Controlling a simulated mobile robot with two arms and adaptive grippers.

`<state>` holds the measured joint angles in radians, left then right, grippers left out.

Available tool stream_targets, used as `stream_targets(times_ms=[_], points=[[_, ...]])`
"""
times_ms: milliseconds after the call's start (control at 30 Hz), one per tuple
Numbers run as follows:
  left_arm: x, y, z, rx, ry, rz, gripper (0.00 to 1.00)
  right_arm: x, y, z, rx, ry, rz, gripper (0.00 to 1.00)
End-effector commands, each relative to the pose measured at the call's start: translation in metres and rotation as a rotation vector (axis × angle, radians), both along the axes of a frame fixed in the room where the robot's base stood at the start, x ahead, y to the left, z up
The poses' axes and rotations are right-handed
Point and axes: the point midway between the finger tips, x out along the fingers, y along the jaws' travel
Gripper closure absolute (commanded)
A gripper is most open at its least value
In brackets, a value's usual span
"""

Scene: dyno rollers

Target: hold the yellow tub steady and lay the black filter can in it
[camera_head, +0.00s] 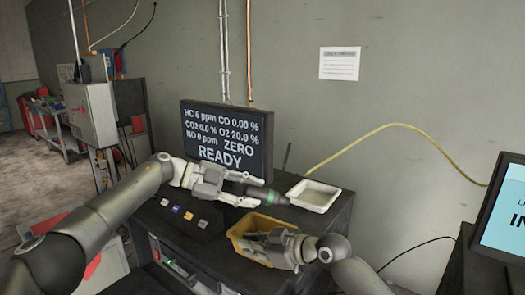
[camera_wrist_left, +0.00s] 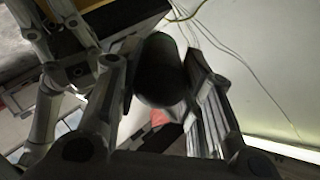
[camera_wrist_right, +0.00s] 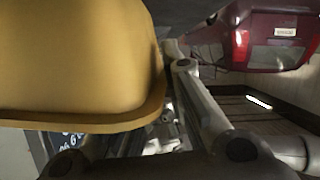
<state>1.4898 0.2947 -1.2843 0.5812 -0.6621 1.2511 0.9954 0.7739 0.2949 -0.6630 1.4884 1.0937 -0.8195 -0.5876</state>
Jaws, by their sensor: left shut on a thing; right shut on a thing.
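The black filter can (camera_head: 268,194), dark with a greenish band, lies roughly level between the fingers of my left gripper (camera_head: 254,192). My left gripper is shut on it and holds it above the cabinet top, behind the yellow tub. In the left wrist view the can (camera_wrist_left: 159,72) sits between the two fingers. The yellow tub (camera_head: 238,230) stands open side up near the cabinet's front right. My right gripper (camera_head: 277,246) is shut on the tub's near side and hides part of it. The tub (camera_wrist_right: 80,60) fills the upper left of the right wrist view.
A white tray (camera_head: 314,196) stands behind and right of the tub. A screen (camera_head: 227,138) stands at the back of the black cabinet. A sloped panel with coloured buttons (camera_head: 182,215) lies left of the tub. Another screen (camera_head: 504,212) is at far right.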

Motion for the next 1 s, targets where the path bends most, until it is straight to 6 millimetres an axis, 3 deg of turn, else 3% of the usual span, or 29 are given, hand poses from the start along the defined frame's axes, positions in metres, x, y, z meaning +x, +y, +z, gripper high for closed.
stream_targets(times_ms=[33, 67, 233, 667, 1000], points=[[0.0, 0.0, 0.0, -0.001, 0.0, 0.0, 0.99, 0.0, 0.0, -0.001, 0.0, 0.002, 0.0, 1.0], [0.0, 0.0, 0.0, -0.001, 0.0, 0.0, 0.99, 0.0, 0.0, -0.001, 0.0, 0.002, 0.0, 0.87], [0.0, 0.0, 0.0, -0.001, 0.0, 0.001, 0.99, 0.0, 0.0, -0.001, 0.0, 0.002, 0.0, 0.65], [0.0, 0.0, 0.0, -0.001, 0.0, 0.001, 0.99, -0.003, -0.006, 0.002, -0.001, 0.0, -0.001, 0.64], [0.0, 0.0, 0.001, -0.001, 0.0, 0.0, 0.99, -0.035, -0.053, 0.024, -0.004, -0.001, -0.002, 0.64]])
